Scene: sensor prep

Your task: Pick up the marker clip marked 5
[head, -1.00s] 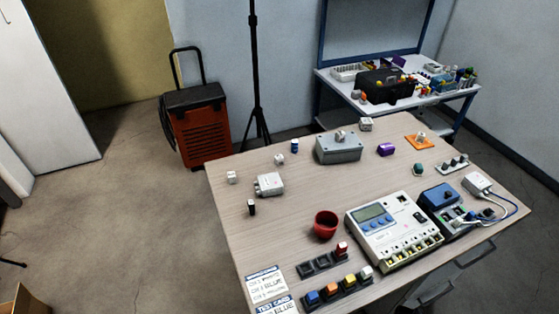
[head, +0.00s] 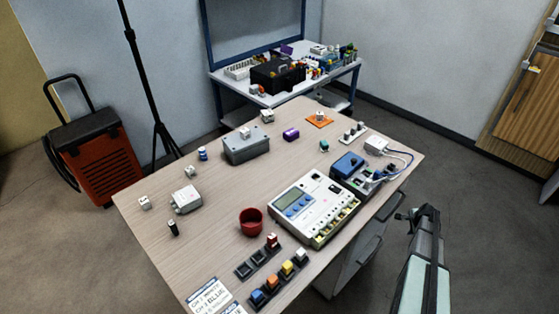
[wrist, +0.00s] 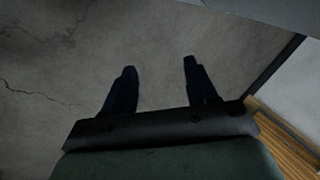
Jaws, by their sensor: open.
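Several small white clip-like pieces are on the table in the head view, and no number on them is readable, so I cannot tell which is marker clip 5. One white piece (head: 144,202) is at the left edge, another (head: 190,172) is behind the grey-white connector box, and one (head: 267,116) is at the far edge. Another (head: 245,132) sits on the grey box, and one (head: 320,114) is on an orange pad. My gripper (wrist: 160,66) is open and empty over bare floor. In the head view my arm is right of the table, apart from all pieces.
The table (head: 225,225) holds a red cup (head: 251,222), a large meter unit (head: 312,208), a blue device with cables (head: 348,163) and switch blocks at the front. A black and orange case (head: 92,155) and a tripod stand left. A white workbench (head: 225,78) is behind.

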